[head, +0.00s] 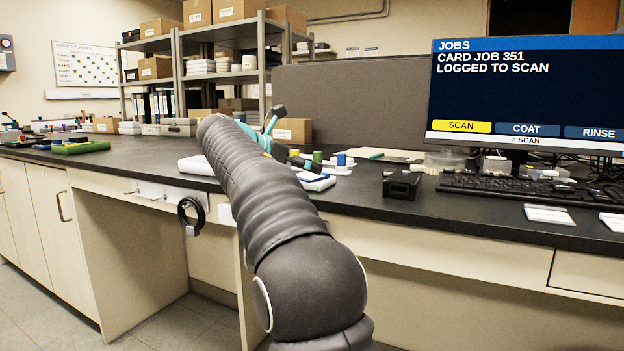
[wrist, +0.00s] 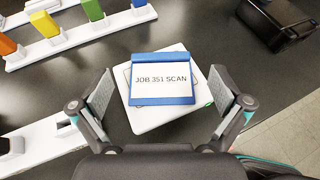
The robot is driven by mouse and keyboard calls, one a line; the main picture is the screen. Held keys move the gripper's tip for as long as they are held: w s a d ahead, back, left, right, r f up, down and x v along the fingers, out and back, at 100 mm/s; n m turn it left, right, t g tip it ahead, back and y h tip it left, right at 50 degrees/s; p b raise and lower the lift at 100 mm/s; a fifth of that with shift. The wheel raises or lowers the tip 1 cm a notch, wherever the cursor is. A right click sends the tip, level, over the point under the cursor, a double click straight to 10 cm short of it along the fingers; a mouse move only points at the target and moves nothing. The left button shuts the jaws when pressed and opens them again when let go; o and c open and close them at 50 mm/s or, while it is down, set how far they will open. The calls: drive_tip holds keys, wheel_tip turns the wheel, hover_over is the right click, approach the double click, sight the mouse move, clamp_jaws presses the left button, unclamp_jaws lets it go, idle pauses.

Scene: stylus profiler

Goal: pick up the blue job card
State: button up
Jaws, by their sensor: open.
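The blue job card (wrist: 163,98), with a white label reading "JOB 351 SCAN", lies on a white pad with rounded corners (wrist: 147,122) in the wrist view. My gripper (wrist: 160,96) is open, with one finger on each side of the card and pad. Nothing is held between the fingers. In the head view my arm hides most of the gripper. The white pad with a blue edge (head: 316,181) shows just right of the arm on the dark bench. The monitor (head: 525,100) reads "CARD JOB 351 LOGGED TO SCAN".
A white rack (wrist: 72,40) with orange, green, yellow and blue pieces stands at upper left in the wrist view. Another white block (wrist: 40,145) is at lower left. A black box (head: 401,185) and a keyboard (head: 510,188) lie to the right on the bench.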

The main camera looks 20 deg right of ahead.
sight(311, 175)
drive_tip(key=x, duration=0.3)
drive_tip(key=shift+f, duration=0.1)
drive_tip(key=c, duration=0.8)
